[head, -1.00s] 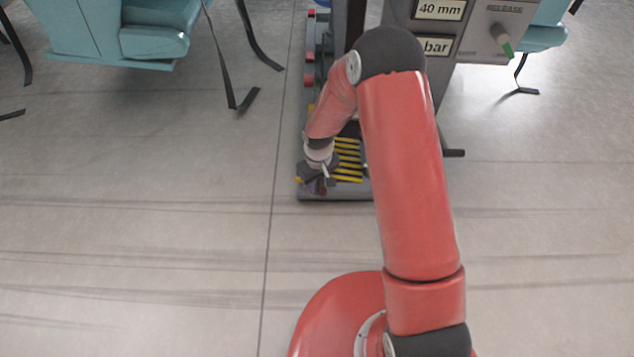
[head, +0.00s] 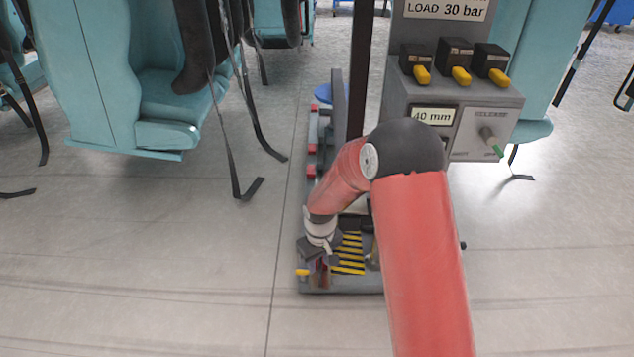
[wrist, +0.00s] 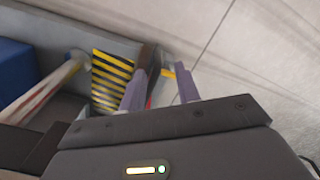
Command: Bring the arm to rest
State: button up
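My red arm (head: 425,260) reaches forward and bends down at a black elbow in the head view. My gripper (head: 318,280) points down at the front left corner of the grey machine's base (head: 345,291). In the wrist view its two purple-grey fingers (wrist: 161,85) stand apart with nothing clearly held between them. A small red and yellow part shows behind the gap. I cannot tell how close the fingertips are to the base.
A yellow-black striped plate (head: 349,252) lies beside my gripper. The grey control box (head: 455,110) has three yellow-handled levers and a green-tipped release knob. Teal seats (head: 150,90) with hanging straps stand at the left.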

jog(key=shift+r, duration=0.1)
jog(key=s+d+r+m+t+p, duration=0.1)
jog(key=s+d+r, duration=0.15)
jog(key=r, duration=0.65)
jog(key=s+d+r+m+t+p, duration=0.1)
jog(key=s+d+r+p, duration=0.15)
jog(key=r, duration=0.55)
jog(key=s+d+r+m+t+p, duration=0.1)
jog(key=s+d+r, duration=0.15)
jog(key=r, duration=0.65)
jog(key=s+d+r+m+t+p, duration=0.1)
jog(key=s+d+r+p, duration=0.1)
jog(key=s+r, duration=0.5)
jog(key=s+d+r+m+t+p, duration=0.1)
jog(key=s+d+r+m+p, duration=0.1)
jog(key=s+d+r, duration=0.2)
jog(key=s+r, duration=0.3)
jog(key=s, duration=0.3)
jog(key=shift+d+t, duration=0.15)
jog(key=shift+t, duration=0.15)
jog(key=shift+o, duration=0.2)
jog(key=shift+r, duration=0.1)
